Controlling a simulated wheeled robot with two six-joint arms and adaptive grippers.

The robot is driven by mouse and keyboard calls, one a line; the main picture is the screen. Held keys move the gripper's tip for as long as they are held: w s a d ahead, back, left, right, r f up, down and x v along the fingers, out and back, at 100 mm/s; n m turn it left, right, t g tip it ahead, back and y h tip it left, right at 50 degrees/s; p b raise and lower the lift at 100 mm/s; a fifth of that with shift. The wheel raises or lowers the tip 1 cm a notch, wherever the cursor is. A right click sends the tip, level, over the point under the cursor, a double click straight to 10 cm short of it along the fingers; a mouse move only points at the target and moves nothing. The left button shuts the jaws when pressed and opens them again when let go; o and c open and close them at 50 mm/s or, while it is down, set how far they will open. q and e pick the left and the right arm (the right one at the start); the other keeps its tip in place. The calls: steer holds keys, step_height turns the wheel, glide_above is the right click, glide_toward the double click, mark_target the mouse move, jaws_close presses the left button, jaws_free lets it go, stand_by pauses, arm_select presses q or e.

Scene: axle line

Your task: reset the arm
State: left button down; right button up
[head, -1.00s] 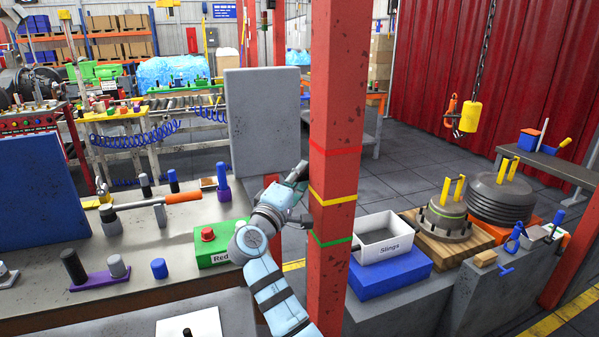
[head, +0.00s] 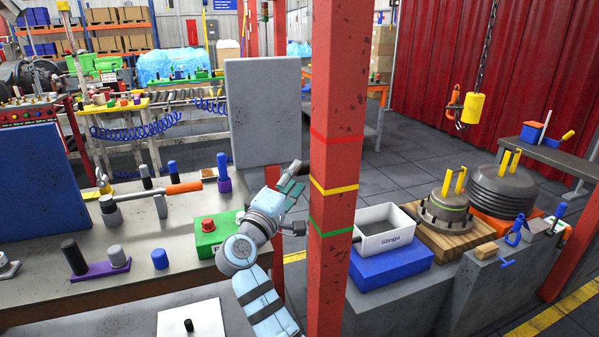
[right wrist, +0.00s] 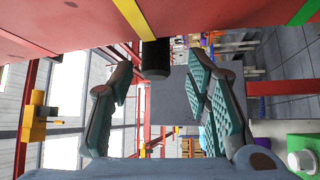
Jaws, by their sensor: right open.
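My right arm rises from the bottom middle of the head view. Its gripper (head: 290,182) is beside the left face of a red post (head: 335,95) with red, yellow and green bands. In the right wrist view the jaws (right wrist: 160,80) are spread apart. A dark cylinder (right wrist: 155,58) shows between or beyond the fingertips, near the post; I cannot tell whether anything touches it. The post crosses the top of that view, close to the fingers. My left gripper is in neither current view.
A green box with a red button (head: 208,225) sits left of my right wrist. A grey panel (head: 262,110) stands behind the gripper. Right of the post are a white Slings bin (head: 385,238) on a blue block and a flanged hub (head: 445,212). A yellow hoist hook block (head: 472,108) hangs beyond.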

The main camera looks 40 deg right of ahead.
steer(key=v, duration=0.4)
steer(key=shift+r, duration=0.1)
steer(key=shift+w+d, duration=0.1)
